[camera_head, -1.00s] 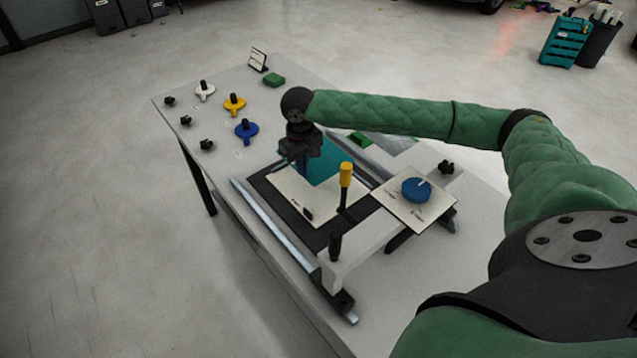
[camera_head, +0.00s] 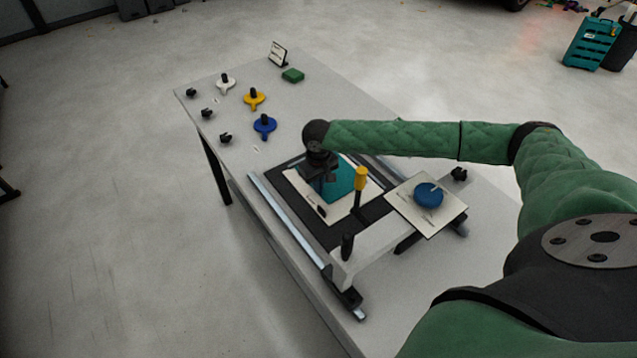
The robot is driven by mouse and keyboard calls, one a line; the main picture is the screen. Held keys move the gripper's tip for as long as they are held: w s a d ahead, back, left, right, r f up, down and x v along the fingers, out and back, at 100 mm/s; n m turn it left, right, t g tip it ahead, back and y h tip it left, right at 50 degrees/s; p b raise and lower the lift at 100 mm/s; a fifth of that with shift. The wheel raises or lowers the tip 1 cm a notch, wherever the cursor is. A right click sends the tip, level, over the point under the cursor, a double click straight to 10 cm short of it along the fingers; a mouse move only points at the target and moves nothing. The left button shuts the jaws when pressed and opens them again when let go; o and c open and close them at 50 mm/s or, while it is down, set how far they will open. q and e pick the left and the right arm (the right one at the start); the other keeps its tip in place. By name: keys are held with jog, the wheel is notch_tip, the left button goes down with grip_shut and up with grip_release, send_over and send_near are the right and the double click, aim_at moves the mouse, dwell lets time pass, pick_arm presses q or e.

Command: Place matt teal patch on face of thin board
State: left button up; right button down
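The matt teal patch (camera_head: 340,181) is a flat square, now over the cream thin board (camera_head: 344,210). It lies within the board's outline; whether it touches the face cannot be told. The board lies on a black mat in the frame with metal rails. My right gripper (camera_head: 320,178) points down at the patch's left corner, close over the board. Its fingertips are dark and blurred, so I cannot see whether they grip the patch. The wrist hides part of the patch and the board's far edge. My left gripper is out of view.
A yellow-topped handle (camera_head: 360,178) stands close to the right of the patch. White, yellow and blue discs (camera_head: 264,125) sit at the table's far left.

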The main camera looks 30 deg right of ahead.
jog(key=c, duration=2)
grip_release()
jog(key=shift+f, duration=0.1)
jog(key=o, duration=0.4)
jog(key=shift+c, duration=0.2)
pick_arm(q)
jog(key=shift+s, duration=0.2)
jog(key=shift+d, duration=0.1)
